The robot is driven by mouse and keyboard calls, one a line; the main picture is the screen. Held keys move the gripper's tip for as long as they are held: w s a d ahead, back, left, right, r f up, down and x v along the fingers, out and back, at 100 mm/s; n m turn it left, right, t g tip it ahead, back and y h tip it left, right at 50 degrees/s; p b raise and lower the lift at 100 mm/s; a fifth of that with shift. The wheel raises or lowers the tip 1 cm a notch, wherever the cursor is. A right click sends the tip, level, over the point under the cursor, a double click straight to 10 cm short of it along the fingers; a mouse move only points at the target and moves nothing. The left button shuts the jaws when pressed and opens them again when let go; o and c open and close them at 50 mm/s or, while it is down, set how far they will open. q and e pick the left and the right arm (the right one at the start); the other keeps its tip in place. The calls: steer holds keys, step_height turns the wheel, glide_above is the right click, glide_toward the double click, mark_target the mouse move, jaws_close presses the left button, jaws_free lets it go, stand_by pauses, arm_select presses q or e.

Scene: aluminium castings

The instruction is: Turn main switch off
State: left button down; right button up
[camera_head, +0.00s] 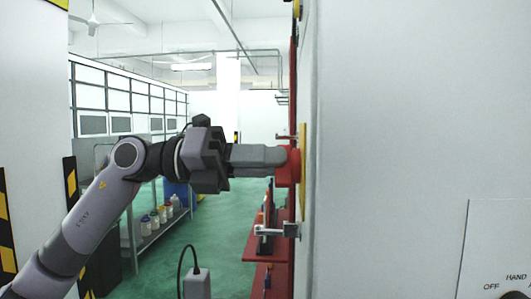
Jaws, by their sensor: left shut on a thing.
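The main switch is a red knob (289,170) on a yellow plate (303,150), seen edge-on on the side of the large white cabinet (410,140). My left gripper (280,157) reaches in from the left, level, and is shut on the red knob. The fingers hide part of the knob, and its turned position cannot be told from this angle. My right gripper is not in view.
A metal door handle (277,230) sticks out below the switch. A grey panel (497,250) marked OFF and HAND is at lower right. A shelf with several bottles (155,222) stands at left. Green floor (215,225) is open between.

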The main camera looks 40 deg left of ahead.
arm_select(q)
steer(key=shift+n+p, duration=0.6)
steer(key=shift+n, duration=1.2)
steer(key=shift+f, duration=0.1)
steer(key=c, duration=1.1)
jaws_free()
steer(key=shift+c, duration=0.2)
steer(key=b+v, duration=0.4)
steer(key=v, duration=0.3)
